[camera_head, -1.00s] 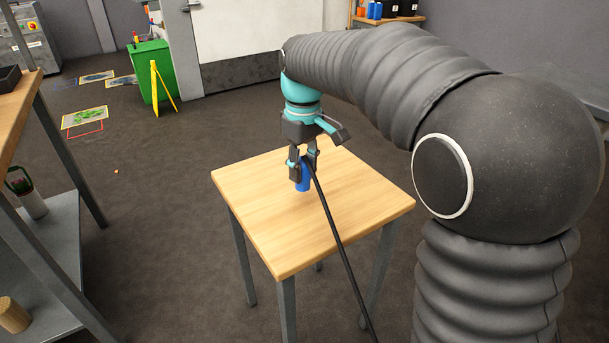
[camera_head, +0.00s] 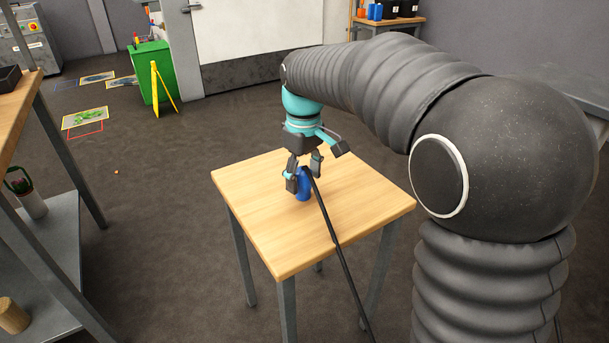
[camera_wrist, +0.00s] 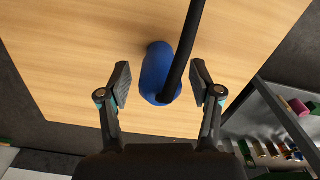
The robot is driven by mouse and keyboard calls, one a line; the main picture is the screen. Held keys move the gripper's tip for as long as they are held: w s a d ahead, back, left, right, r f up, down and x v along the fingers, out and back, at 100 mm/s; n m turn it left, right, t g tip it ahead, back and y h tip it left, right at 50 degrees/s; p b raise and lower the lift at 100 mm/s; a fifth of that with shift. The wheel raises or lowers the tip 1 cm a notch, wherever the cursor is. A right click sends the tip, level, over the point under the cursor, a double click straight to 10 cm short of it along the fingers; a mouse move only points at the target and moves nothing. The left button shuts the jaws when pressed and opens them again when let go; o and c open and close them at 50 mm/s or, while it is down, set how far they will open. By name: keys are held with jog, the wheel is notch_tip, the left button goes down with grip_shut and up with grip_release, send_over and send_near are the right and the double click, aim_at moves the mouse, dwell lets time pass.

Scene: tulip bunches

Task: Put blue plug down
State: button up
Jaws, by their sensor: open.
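The blue plug (camera_head: 303,186) stands on the small wooden table (camera_head: 262,233), with a black cable (camera_head: 335,235) running from its top over the front edge. My gripper (camera_head: 303,177) is just above and around the plug, with its fingers spread. In the wrist view the blue plug (camera_wrist: 158,72) lies between the two open fingertips of my gripper (camera_wrist: 160,85), with a gap on each side. The cable (camera_wrist: 185,45) crosses over part of the plug there. The plug's underside is hidden.
The tabletop around the plug is otherwise bare. A shelf unit (camera_head: 52,130) stands at the left. A green bin (camera_head: 151,72) and a yellow floor sign (camera_head: 160,88) stand behind on the floor. A back table (camera_head: 388,20) holds several containers.

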notch_tip(320, 180, up, 12)
jog(key=p, duration=0.1)
jog(key=shift+r+p, duration=0.15)
jog(key=shift+p, duration=0.25)
